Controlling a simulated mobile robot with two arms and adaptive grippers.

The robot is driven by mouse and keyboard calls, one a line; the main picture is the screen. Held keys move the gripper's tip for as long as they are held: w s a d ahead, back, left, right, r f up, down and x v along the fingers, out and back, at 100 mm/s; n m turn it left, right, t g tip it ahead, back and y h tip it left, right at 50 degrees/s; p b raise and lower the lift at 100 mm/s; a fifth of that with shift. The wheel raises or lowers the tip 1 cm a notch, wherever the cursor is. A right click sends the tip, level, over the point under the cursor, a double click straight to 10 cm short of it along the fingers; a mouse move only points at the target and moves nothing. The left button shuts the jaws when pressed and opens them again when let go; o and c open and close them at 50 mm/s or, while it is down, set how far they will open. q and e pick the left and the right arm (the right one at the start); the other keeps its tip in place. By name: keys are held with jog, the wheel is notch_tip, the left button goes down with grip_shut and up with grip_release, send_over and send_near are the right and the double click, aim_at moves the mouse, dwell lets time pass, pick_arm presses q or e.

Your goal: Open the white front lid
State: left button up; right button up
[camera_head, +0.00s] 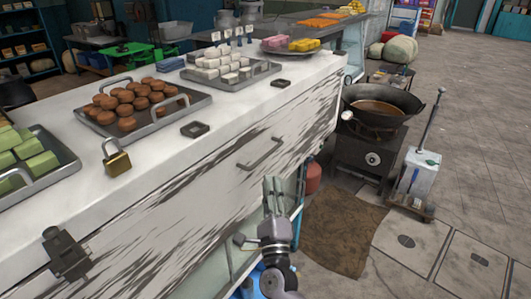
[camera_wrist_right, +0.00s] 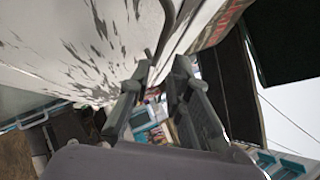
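The white front lid (camera_head: 205,195) is the worn panel on the front of the long white counter, with dark scuffed streaks. It looks shut. Its grey bar handle (camera_head: 262,155) is near the panel's right part. My right gripper (camera_head: 273,182) is just below the handle, pointing up toward it, and looks apart from it. In the right wrist view my right gripper (camera_wrist_right: 163,68) has its two fingers apart with nothing clearly held. The pale streaked panel (camera_wrist_right: 80,45) fills the upper left there. My left gripper is not seen.
On the counter are trays of brown sweets (camera_head: 135,106), white sweets (camera_head: 225,67) and green blocks (camera_head: 30,160), plus a padlock (camera_head: 117,160). A dark grey fitting (camera_head: 66,254) shows at lower left. A stove with a wok (camera_head: 378,105) stands right; floor beyond is open.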

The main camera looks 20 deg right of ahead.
aim_at(266, 154)
jog(key=p+x, duration=0.1)
jog(key=x, duration=0.8)
jog(key=shift+w, duration=0.15)
jog(key=shift+w+r, duration=0.15)
jog(key=shift+w, duration=0.15)
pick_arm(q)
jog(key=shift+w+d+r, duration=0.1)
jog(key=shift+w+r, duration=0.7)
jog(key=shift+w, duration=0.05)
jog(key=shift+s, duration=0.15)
pick_arm(e)
jog(key=shift+c, duration=0.2)
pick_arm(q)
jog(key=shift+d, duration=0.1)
pick_arm(e)
grip_shut()
